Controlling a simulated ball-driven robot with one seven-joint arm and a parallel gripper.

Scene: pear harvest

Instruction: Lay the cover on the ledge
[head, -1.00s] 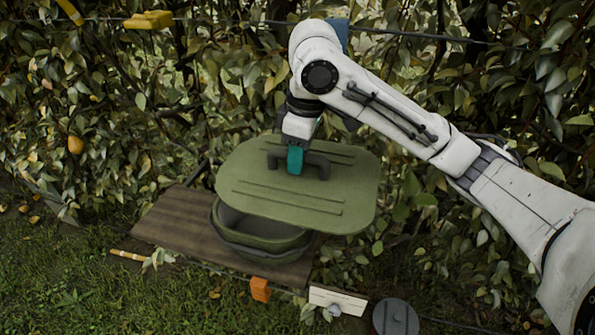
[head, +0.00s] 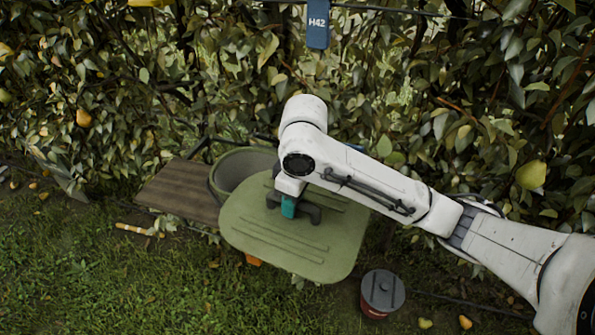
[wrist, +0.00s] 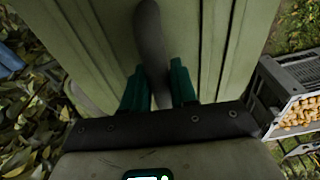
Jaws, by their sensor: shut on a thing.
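The cover (head: 290,245) is a green, ribbed, rounded panel with a dark handle. My gripper (head: 288,207) is shut on that handle, with its teal fingers on either side of it in the wrist view (wrist: 158,88). The cover hangs in the air in front and to the right of a green tub (head: 232,170), overlapping part of it in the head view. The tub is open at the top and stands on a brown plank ledge (head: 176,190). The right part of the ledge is hidden behind the cover.
A grey-lidded red bucket (head: 382,292) stands on the grass to the right of the cover. A striped stick (head: 138,230) lies left. A leafy hedge with pears (head: 531,175) rises behind, bearing a blue H42 tag (head: 318,25). In the wrist view, a grey crate (wrist: 290,95) holds small tan things.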

